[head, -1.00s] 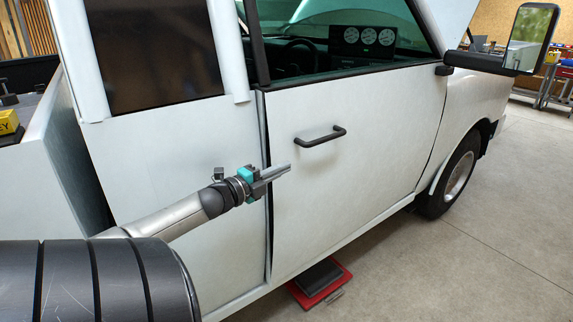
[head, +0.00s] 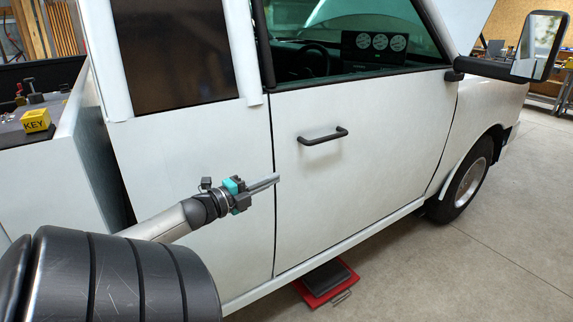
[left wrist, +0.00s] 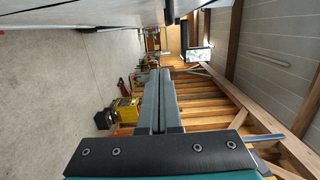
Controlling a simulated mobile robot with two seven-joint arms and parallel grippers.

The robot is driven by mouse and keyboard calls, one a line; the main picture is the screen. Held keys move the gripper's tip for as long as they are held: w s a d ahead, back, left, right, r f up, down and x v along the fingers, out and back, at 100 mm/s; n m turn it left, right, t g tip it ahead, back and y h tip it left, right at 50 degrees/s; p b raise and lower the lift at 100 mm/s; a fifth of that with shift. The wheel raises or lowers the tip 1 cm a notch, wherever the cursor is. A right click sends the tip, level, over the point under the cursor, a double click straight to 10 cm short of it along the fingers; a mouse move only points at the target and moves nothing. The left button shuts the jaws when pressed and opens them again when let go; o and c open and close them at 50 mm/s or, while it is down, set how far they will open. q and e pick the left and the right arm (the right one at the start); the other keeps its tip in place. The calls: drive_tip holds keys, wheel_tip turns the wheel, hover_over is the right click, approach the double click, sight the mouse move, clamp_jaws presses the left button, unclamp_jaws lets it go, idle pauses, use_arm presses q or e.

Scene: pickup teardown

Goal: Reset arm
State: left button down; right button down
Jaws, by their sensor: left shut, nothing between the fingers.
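My left gripper (head: 264,184) is in front of the white truck's side, close to the seam between the rear cab panel and the front door (head: 360,150). Its fingers are together, pointing right, with nothing between them. The closed fingers also show in the left wrist view (left wrist: 160,100). The black door handle (head: 322,136) is up and to the right of the fingertips, apart from them. The door looks flush with the body. My right gripper is not in view.
A black side mirror (head: 538,45) sticks out at the upper right. A red item with a dark top (head: 326,282) lies on the floor under the door sill. A yellow block marked KEY (head: 36,120) sits in the truck bed at left. Concrete floor (head: 480,270) is clear at right.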

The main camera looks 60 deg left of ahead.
use_arm(q)
drive_tip(key=s+f+n+g+y+b, duration=0.1)
drive_tip(key=s+f+n+g+y, duration=0.25)
drive_tip(key=f, duration=0.75)
drive_tip(key=s+f+n+g+b, duration=0.2)
drive_tip(key=s+f+n, duration=0.3)
drive_tip(key=f, duration=0.7)
drive_tip(key=s+d+f+n+g+b, duration=0.1)
drive_tip(key=s+d+f+g, duration=0.2)
drive_tip(key=f, duration=0.5)
drive_tip(key=s+d+f+n+g+b, duration=0.15)
drive_tip(key=s+d+f, duration=0.25)
drive_tip(key=f, duration=0.4)
drive_tip(key=s+d+f+n+g+h+b, duration=0.1)
drive_tip(key=s+d+f, duration=0.4)
drive_tip(key=d, duration=0.5)
drive_tip(key=s+d+f+n+g+h+b, duration=0.1)
drive_tip(key=s+d+f, duration=0.4)
drive_tip(key=d+f, duration=0.5)
drive_tip(key=s+d+f+n+g+h+b, duration=0.1)
drive_tip(key=s+d+f+g+h, duration=0.2)
drive_tip(key=d, duration=0.8)
wheel_tip(320, 180, down, 4)
drive_tip(key=s+g, duration=0.2)
drive_tip(key=shift+s+d+f, duration=0.25)
drive_tip(key=shift+s+d, duration=0.05)
drive_tip(key=shift+s, duration=0.05)
